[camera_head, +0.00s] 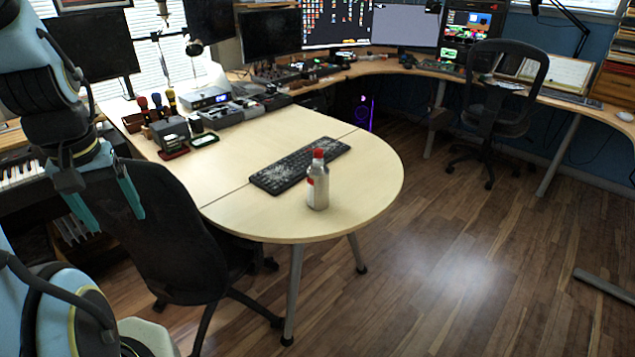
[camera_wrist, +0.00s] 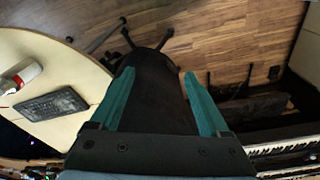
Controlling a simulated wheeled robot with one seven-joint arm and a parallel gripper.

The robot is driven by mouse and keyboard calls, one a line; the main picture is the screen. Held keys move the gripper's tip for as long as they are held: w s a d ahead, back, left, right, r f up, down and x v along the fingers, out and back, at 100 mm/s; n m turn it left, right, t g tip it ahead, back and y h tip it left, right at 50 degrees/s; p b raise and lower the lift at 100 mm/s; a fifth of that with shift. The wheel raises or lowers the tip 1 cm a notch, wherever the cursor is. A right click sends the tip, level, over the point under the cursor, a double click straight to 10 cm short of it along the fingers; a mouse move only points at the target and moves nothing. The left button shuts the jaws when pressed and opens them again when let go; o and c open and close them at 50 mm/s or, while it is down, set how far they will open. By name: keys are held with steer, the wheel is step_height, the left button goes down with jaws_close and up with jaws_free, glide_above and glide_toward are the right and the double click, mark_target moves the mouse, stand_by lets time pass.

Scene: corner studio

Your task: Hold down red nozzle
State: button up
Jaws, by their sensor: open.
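A grey-white spray bottle (camera_head: 318,186) with a red nozzle (camera_head: 318,154) stands upright near the rounded end of the light wooden table (camera_head: 367,192), just in front of a black keyboard (camera_head: 300,165). In the wrist view the bottle (camera_wrist: 28,72) shows at the left edge, with its red nozzle (camera_wrist: 18,82) next to the keyboard (camera_wrist: 50,104). My gripper (camera_head: 105,208) has teal fingers and hangs at the left of the head view, well apart from the bottle. In the wrist view the gripper (camera_wrist: 158,85) is open and empty, over a black chair.
A black office chair (camera_head: 175,230) stands at the table's left side, near my gripper. Small devices and tools (camera_head: 205,115) crowd the table's back left. Another chair (camera_head: 495,100) stands at the far desk. The wooden floor (camera_head: 480,265) at right is mostly clear.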

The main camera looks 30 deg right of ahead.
jaws_close()
stand_by(0.4)
stand_by(0.9)
